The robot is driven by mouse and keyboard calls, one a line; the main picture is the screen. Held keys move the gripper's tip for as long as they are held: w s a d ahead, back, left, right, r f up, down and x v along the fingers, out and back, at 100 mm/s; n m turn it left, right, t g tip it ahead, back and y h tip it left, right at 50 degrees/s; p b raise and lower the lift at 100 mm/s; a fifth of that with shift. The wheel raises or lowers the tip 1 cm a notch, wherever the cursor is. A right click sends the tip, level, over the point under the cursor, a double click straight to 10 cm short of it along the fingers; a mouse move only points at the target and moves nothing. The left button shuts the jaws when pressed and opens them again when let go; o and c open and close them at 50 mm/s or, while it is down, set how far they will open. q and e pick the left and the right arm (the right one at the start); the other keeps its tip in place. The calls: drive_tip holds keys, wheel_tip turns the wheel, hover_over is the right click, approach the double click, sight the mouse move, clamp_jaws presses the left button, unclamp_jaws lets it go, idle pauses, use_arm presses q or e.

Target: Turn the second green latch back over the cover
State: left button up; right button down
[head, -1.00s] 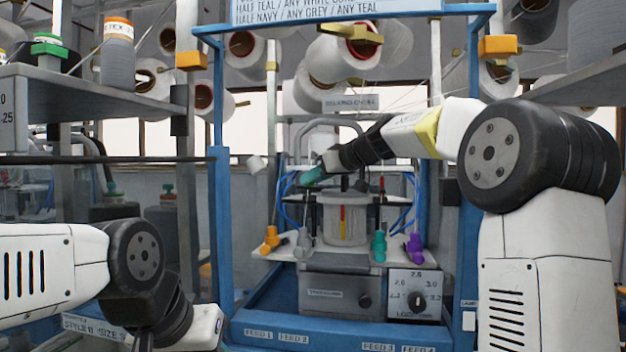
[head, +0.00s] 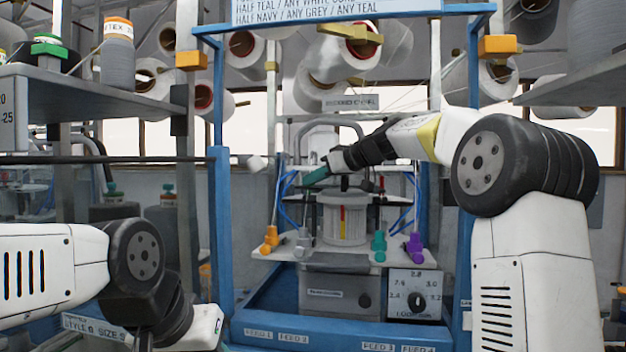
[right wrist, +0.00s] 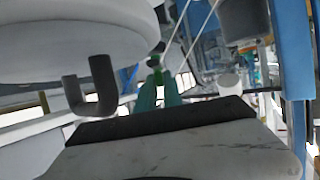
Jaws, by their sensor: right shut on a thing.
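My right gripper (head: 312,178) reaches in from the right over the knitting machine, its teal fingers pointing left and down. In the right wrist view its two fingers (right wrist: 158,92) are close together on a small green piece, the green latch (right wrist: 157,77), which is mostly hidden between them. In the head view that latch cannot be told from the teal fingers. The clear round housing (head: 344,218) sits below the gripper. I cannot make out the cover's edge. My left gripper's fingers are out of the picture.
Blue frame posts (head: 222,210) stand on both sides of the machine. Orange, teal (head: 379,245) and purple (head: 415,247) feeders stand on the front plate. Blue tubes run at the sides. A metal shelf (head: 95,82) with spools is at left. Yarn cones hang above.

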drive_tip(key=c, duration=1.5)
unclamp_jaws()
drive_tip(key=shift+v, duration=3.9)
